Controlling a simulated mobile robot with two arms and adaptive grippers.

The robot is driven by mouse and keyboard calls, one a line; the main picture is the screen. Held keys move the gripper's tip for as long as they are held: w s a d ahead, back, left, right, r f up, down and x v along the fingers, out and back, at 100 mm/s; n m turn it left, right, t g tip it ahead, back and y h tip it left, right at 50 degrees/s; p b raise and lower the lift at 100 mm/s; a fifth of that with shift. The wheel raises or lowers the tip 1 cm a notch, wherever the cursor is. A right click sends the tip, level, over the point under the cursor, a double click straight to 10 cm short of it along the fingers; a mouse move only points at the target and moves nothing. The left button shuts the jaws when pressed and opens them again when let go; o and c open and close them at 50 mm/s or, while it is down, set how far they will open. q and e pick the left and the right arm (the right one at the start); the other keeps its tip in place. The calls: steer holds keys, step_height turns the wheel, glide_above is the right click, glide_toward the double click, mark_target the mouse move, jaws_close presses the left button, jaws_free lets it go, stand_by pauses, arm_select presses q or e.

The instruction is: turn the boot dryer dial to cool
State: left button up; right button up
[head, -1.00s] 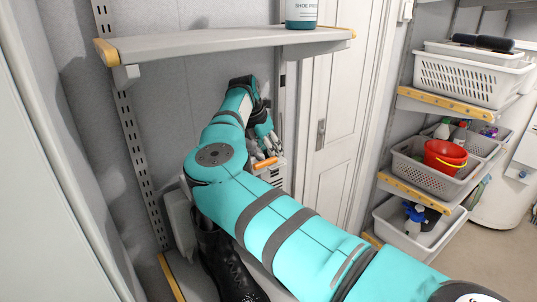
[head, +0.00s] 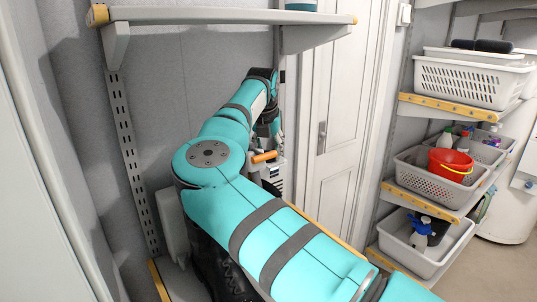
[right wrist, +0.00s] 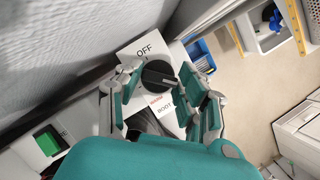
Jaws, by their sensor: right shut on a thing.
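In the right wrist view, the boot dryer's black dial (right wrist: 157,77) sits on a white panel (right wrist: 134,54). "OFF" is printed above the dial, with a red word and "BOOT" below it. My right gripper (right wrist: 160,84) is shut on the dial, with fingers on both sides. I cannot tell which setting the dial points to. In the head view, the grey dryer body (head: 275,183) with an orange part (head: 263,157) shows beyond my right arm. The gripper (head: 270,143) is partly hidden there. My left gripper is not in view.
A grey shelf (head: 215,40) hangs above my arm. A black boot (head: 212,272) stands below it, mostly covered by the arm. A white door (head: 340,130) is behind. Shelves at right hold baskets, including one with a red bucket (head: 450,163).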

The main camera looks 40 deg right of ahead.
steer(key=shift+r, duration=0.15)
steer(key=o, duration=1.2)
steer(key=shift+c, duration=0.2)
steer(key=v, duration=0.7)
steer(key=shift+r, duration=0.2)
steer(key=shift+a, duration=0.1)
